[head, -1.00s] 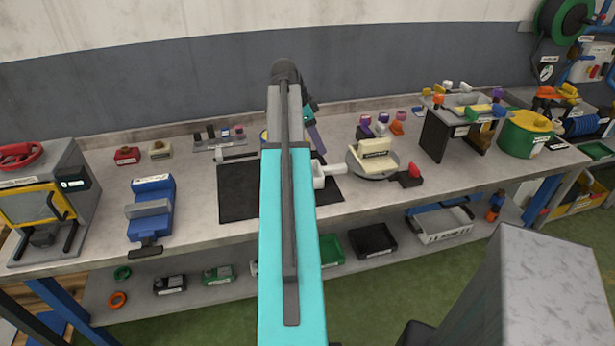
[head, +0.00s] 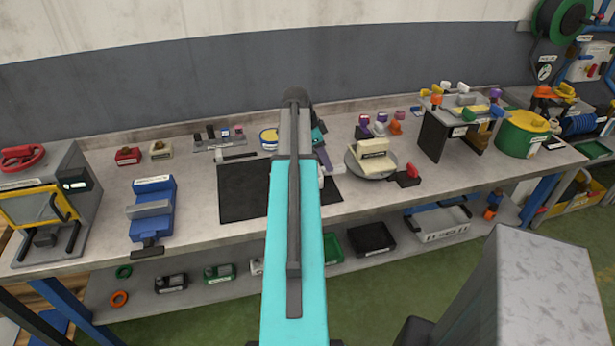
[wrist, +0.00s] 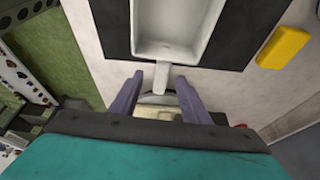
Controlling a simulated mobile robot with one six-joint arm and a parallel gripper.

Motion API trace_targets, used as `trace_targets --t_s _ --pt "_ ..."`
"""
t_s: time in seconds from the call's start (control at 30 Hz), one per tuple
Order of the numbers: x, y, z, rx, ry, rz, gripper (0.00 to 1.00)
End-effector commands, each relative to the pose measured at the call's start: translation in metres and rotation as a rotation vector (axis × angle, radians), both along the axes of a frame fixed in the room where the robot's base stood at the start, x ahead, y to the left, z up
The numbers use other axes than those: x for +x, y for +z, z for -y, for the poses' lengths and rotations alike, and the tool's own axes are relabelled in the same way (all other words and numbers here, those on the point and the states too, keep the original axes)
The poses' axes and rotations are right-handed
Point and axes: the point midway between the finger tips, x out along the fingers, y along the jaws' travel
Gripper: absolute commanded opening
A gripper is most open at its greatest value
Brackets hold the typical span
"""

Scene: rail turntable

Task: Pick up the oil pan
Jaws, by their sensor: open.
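The oil pan (wrist: 170,45) looks like a white rectangular tray with a short handle, lying on a black mat (wrist: 105,28) in the wrist view. In the head view my arm hides most of it; the mat (head: 240,195) shows to the left of the arm. My gripper (wrist: 160,85) is open, with its two purple fingers on either side of the handle's end in the wrist view. I cannot tell whether they are level with the handle or above it. One purple finger also shows beside the arm in the head view.
A round turntable (head: 352,172) with a cream block (head: 372,158) stands close to the right of the mat. A blue vise (head: 152,205) is to the left. A yellow block (wrist: 284,47) lies beside the mat in the wrist view. A black stand (head: 436,134) is farther right.

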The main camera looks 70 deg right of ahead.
Motion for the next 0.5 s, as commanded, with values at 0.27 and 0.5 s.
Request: trace_targets --t_s 0.27,0.5 --pt "0.000 -0.001 0.000 0.000 0.000 0.000 0.42" --pt "-0.005 -0.012 0.005 0.001 0.000 -0.001 0.42"
